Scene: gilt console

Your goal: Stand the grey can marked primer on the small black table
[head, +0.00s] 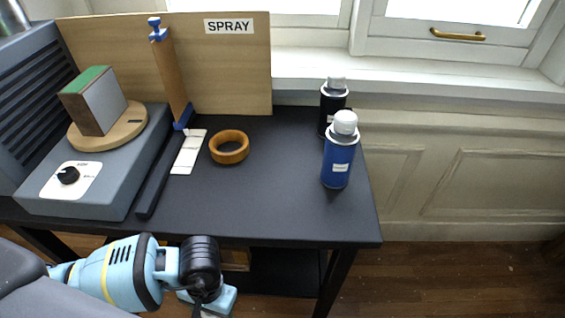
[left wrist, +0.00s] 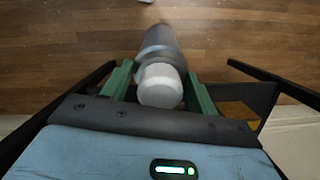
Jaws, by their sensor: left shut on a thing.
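The black table (head: 270,205) fills the middle of the head view. In the left wrist view a grey can (left wrist: 158,43) with a white cap (left wrist: 160,85) sits between the green fingers of my left gripper (left wrist: 158,72), which is shut on it. Its label is not readable, and floorboards show beyond it. In the head view my left arm reaches in at the lower left, in front of the table's front edge and low beside it; the fingers and the can are not clearly visible there. My right gripper is in neither view.
A blue can (head: 338,160) and a black can (head: 331,105) stand at the table's right side. A board marked SPRAY (head: 225,70) stands behind. The front middle is clear.

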